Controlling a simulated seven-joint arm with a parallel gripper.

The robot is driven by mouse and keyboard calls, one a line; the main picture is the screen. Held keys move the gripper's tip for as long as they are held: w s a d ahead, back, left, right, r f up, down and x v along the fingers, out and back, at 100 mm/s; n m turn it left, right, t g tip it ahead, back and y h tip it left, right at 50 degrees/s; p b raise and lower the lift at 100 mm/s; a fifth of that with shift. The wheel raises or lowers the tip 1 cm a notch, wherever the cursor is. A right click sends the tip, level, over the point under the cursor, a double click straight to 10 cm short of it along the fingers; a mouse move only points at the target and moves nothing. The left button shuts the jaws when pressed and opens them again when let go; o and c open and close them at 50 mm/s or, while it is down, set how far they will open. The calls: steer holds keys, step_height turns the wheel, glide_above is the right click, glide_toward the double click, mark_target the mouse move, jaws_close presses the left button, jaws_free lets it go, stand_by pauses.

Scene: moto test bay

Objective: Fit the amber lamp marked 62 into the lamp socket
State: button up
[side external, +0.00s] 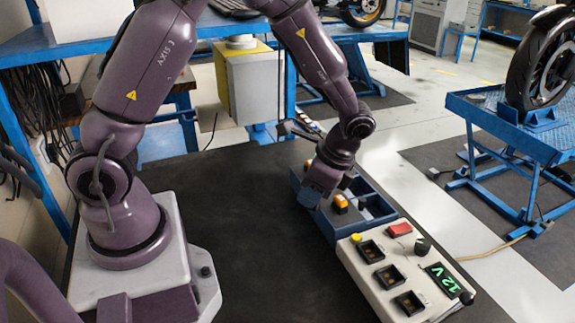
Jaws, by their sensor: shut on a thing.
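My gripper (318,192) is low over the blue tray (378,212), at its near left side. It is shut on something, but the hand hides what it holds. An amber block-like lamp (340,203) shows in the tray just right of the gripper; its marking is too small to read. Another bit of orange (308,164) shows behind the wrist. The pale test box (352,262) adjoins the tray's front end. It has three dark square sockets: a far one (370,251), a middle one (389,278) and a near one (409,304). No lamp shows in them.
The dark tabletop (240,220) left of the box is clear. A blue stand (515,135) with a wheel is at right.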

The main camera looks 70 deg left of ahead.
steer(key=w+d+n+h, duration=0.1)
steer(key=d+n, duration=0.1)
steer(key=n, duration=0.2)
steer(key=w+d+f+n+h, duration=0.1)
steer(key=w+n+h, duration=0.1)
steer(key=n, duration=0.3)
steer(key=w+d+f+n+h, duration=0.1)
steer(key=w+d+n+h, duration=0.1)
steer(key=n, duration=0.2)
steer(key=shift+d+f+n+g, duration=0.15)
steer(key=shift+d+n+g, duration=0.15)
steer(key=shift+n, duration=0.1)
steer(key=shift+w+d+f+n+t+h, duration=0.4)
steer(key=shift+w+d+f+n+t, duration=0.25)
steer(key=shift+n, duration=1.45)
steer(key=shift+w+d+f+n+t+h, duration=0.45)
steer(key=shift+w+f+n+t, duration=0.3)
steer(key=shift+n, duration=1.35)
steer(key=shift+w+d+f+n+t+h, duration=0.35)
steer(key=shift+w+d+f+n+t, duration=0.3)
steer(key=shift+n, duration=1.45)
steer(key=shift+a+f, duration=0.1)
steer(key=shift+f, duration=0.5)
steer(key=o, duration=1)
steer(key=shift+r, duration=3.5)
